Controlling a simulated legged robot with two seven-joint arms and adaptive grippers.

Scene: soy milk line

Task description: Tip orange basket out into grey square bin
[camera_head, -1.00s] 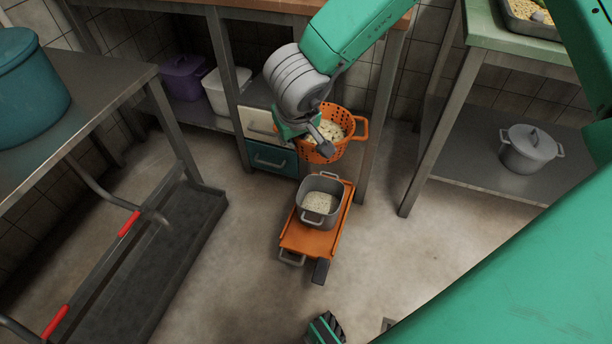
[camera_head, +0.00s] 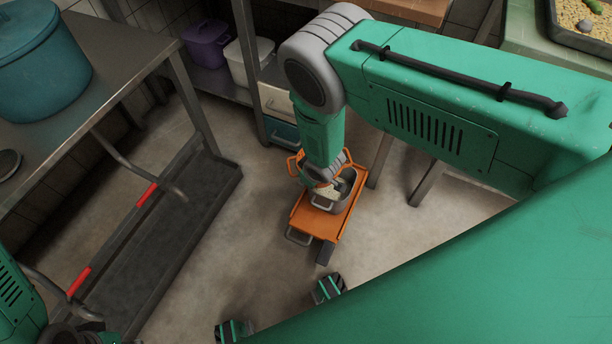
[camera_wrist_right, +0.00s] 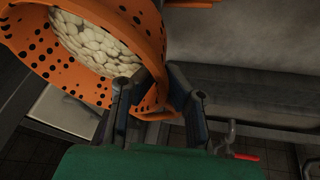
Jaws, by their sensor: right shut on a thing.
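The orange basket (camera_head: 293,165) is mostly hidden behind my right arm in the head view, beside the grey square bin (camera_head: 347,203). In the right wrist view the perforated basket (camera_wrist_right: 88,86) fills the upper left, with pale beans (camera_wrist_right: 95,42) still inside. My right gripper (camera_wrist_right: 158,76) is shut on the basket's handle side. In the head view my right gripper (camera_head: 335,184) is low over the bin and hides part of it. I cannot tell how far the basket is tilted. My left gripper (camera_head: 80,334) is at the bottom left corner, cut off and dark.
The bin stands on an orange trolley (camera_head: 313,222). A steel table (camera_head: 125,75) with a teal pot (camera_head: 38,65) is at left. Shelves hold a purple bin (camera_head: 206,45) and a white bin (camera_head: 243,62).

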